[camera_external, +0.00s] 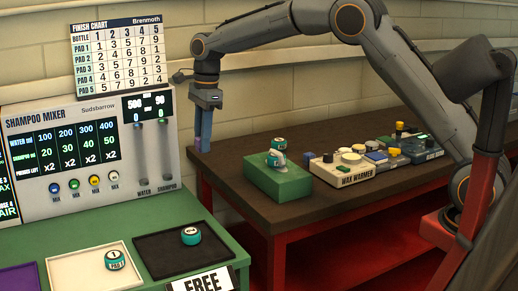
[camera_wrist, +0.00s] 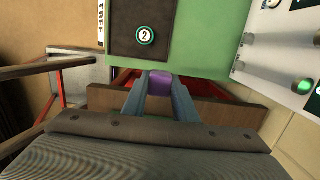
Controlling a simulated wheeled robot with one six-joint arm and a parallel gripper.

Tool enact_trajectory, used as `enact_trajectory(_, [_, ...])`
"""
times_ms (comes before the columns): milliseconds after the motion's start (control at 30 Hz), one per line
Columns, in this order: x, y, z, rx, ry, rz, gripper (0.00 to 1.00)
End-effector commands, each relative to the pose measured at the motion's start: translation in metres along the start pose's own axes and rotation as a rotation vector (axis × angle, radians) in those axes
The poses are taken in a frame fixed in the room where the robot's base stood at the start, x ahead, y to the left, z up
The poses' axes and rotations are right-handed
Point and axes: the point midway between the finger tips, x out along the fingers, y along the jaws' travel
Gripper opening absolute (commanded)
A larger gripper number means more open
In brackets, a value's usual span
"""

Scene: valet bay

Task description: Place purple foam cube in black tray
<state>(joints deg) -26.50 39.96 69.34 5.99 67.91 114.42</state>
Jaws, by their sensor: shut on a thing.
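My gripper (camera_external: 204,135) points down over the back left end of the dark brown table in the external view. The wrist view also shows my gripper (camera_wrist: 160,90) shut on the purple foam cube (camera_wrist: 160,84), which sits between its two blue-grey fingers. In the external view the cube is hard to tell apart from the fingers. The black tray (camera_external: 160,260) lies on the green counter, lower and nearer the camera than my gripper. A round teal pad (camera_external: 191,236) lies in it. The wrist view shows the black tray (camera_wrist: 125,48) beyond the fingertips, with that pad marked 2.
A white tray (camera_external: 75,272) with a pad marked 1 lies left of the black tray. A shampoo mixer (camera_external: 90,150) stands behind the counter. On the brown table (camera_external: 235,165) are a green block (camera_external: 275,185) bearing teal pads and a wax warmer (camera_external: 345,178).

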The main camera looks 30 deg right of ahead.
Motion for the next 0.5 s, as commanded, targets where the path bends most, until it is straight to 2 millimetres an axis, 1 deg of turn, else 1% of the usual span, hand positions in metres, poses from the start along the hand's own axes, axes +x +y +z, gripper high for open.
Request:
enact_trajectory(33, [0.003, 0.013, 0.025, -0.009, -0.001, 0.001, 0.05])
enact_trajectory(100, [0.005, 0.029, 0.054, -0.009, -0.002, 0.001, 0.05])
enact_trajectory(200, [0.009, 0.051, 0.089, -0.008, -0.004, 0.001, 0.05])
enact_trajectory(300, [0.012, 0.070, 0.117, -0.006, -0.007, 0.000, 0.05])
enact_trajectory(400, [0.014, 0.086, 0.137, -0.004, -0.009, 0.000, 0.05])
enact_trajectory(500, [0.016, 0.099, 0.153, -0.003, -0.010, 0.001, 0.05])
